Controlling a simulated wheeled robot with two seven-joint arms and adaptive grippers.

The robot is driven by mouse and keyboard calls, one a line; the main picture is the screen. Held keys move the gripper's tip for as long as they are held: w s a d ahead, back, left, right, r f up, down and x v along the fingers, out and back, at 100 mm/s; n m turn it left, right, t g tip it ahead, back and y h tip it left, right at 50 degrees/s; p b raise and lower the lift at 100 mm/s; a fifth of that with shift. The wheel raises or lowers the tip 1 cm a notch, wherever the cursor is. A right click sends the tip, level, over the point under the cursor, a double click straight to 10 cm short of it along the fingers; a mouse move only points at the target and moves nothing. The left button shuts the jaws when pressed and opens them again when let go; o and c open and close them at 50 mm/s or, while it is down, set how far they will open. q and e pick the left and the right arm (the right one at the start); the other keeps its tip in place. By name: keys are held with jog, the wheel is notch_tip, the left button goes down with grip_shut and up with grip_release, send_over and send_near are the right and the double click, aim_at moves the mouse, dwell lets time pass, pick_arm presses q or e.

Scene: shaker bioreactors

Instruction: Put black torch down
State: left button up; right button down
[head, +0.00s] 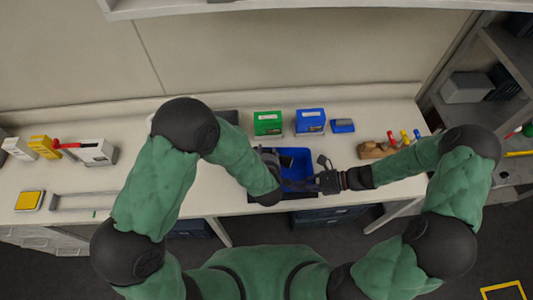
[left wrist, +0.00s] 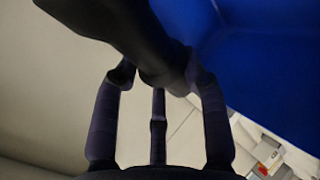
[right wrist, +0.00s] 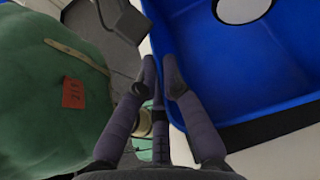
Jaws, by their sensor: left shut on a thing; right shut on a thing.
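The black torch (left wrist: 115,30) shows as a dark cylinder in the left wrist view. My left gripper (left wrist: 160,75) is shut on it. In the head view my left gripper (head: 268,160) is at the left side of the blue tray (head: 303,157), and the torch is hard to make out there. The exact contact is hidden.
A green bin (head: 267,122), a blue bin (head: 310,121) and a small blue box (head: 342,126) stand behind the tray. A wooden block (head: 375,150) with coloured tools is to the right. A white device (head: 97,151) and a yellow-topped box (head: 30,200) are at left.

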pick_arm(q)
jog(key=shift+f, duration=0.35)
jog(key=o, duration=1.2)
jog(key=shift+f, duration=0.1)
jog(key=shift+r, duration=0.25)
jog(key=shift+s+r, duration=0.25)
jog(key=v, duration=1.1)
jog(key=shift+s+r, duration=0.15)
jog(key=shift+s, duration=0.05)
pick_arm(e)
jog(key=c, duration=1.3)
grip_release()
